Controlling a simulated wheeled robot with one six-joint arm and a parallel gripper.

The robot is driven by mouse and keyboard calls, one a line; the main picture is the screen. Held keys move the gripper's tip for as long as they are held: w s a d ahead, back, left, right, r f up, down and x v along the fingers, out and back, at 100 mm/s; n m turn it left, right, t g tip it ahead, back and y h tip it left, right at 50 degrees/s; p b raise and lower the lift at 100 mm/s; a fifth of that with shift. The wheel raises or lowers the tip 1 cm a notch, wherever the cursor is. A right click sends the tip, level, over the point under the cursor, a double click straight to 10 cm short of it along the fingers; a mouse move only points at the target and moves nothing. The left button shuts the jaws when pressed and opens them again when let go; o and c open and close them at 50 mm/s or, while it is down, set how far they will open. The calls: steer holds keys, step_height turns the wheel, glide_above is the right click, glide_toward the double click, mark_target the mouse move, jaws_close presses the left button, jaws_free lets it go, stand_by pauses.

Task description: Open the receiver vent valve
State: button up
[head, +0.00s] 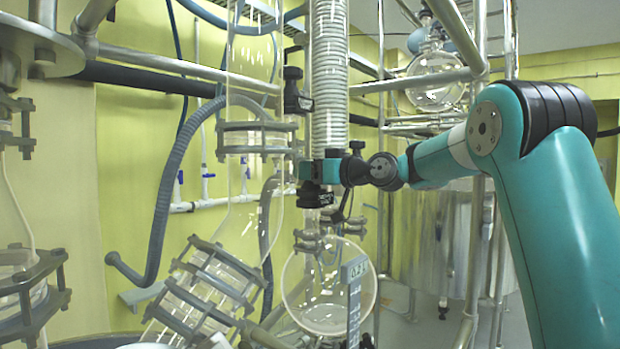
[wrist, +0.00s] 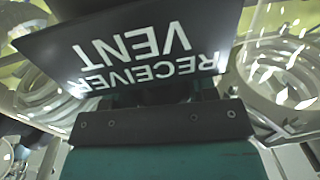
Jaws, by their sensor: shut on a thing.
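My gripper (head: 316,172) is at the lower end of the coiled glass column, just above the round receiver flask (head: 330,318). It is shut on the receiver vent valve, whose black part (head: 317,198) shows just below the jaws. In the wrist view, a black plate (wrist: 125,52) reads "RECEIVER VENT" upside down and fills much of the upper picture, right in front of my gripper (wrist: 165,95). The plate hides the jaws' contact with the valve, and I cannot tell how far the valve is turned.
The coiled glass column (head: 330,75) rises directly above. Another black valve (head: 293,90) is at upper left. A small sign (head: 355,268) stands before the flask. Metal frame pipes (head: 160,62) and a grey hose (head: 165,195) crowd the left. A steel vessel (head: 430,235) stands behind.

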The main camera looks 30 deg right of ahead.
steer(key=n+g+y, duration=0.2)
steer(key=y, duration=0.1)
steer(key=shift+n+p, duration=0.3)
steer(key=shift+p, duration=0.05)
steer(key=shift+n+g+y+p, duration=0.4)
steer(key=shift+n+g+y, duration=0.15)
steer(key=shift+y, duration=0.25)
steer(key=shift+g, duration=0.35)
steer(key=o, duration=0.6)
steer(key=shift+o, duration=0.2)
